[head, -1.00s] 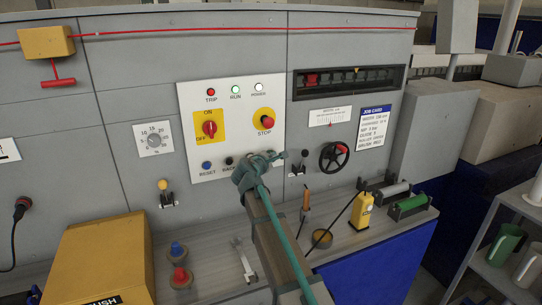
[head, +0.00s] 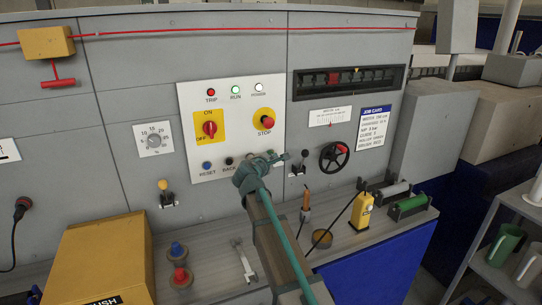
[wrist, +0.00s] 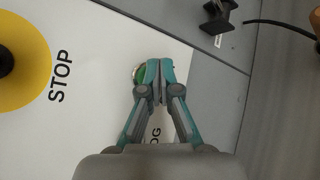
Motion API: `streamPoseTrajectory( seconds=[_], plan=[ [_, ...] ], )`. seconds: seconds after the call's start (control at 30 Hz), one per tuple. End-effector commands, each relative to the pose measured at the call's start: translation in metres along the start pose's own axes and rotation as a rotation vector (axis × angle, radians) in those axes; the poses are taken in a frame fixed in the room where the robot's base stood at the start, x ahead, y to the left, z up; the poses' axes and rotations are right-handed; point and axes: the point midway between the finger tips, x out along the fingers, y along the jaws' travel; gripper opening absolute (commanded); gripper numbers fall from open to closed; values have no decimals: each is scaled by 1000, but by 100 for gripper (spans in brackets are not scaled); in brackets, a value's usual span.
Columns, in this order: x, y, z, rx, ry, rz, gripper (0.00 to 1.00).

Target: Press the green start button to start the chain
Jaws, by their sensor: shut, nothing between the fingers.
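The green button (wrist: 138,73) shows in the wrist view as a green edge with a metal rim, mostly hidden behind my fingertips. In the head view it is hidden by my gripper (head: 284,156), at the lower right of the white control panel (head: 218,135). My gripper (wrist: 154,82) is shut and empty, its fingertips over the button's right part. They look to be at or very close to it; I cannot tell whether they press it. The RUN lamp (head: 235,90) looks lit green.
The red STOP button on its yellow plate (head: 264,121) is just above my gripper. A black button (head: 229,161) and the blue RESET button (head: 206,165) are to its left.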

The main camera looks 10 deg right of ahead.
Motion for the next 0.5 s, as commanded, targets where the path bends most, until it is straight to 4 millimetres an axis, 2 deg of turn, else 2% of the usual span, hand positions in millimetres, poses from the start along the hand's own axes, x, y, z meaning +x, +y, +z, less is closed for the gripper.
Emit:
streamPoseTrajectory(
  seconds=[0.5],
  plan=[
    [-33,-23,24,0,0,0,0]
  ],
)
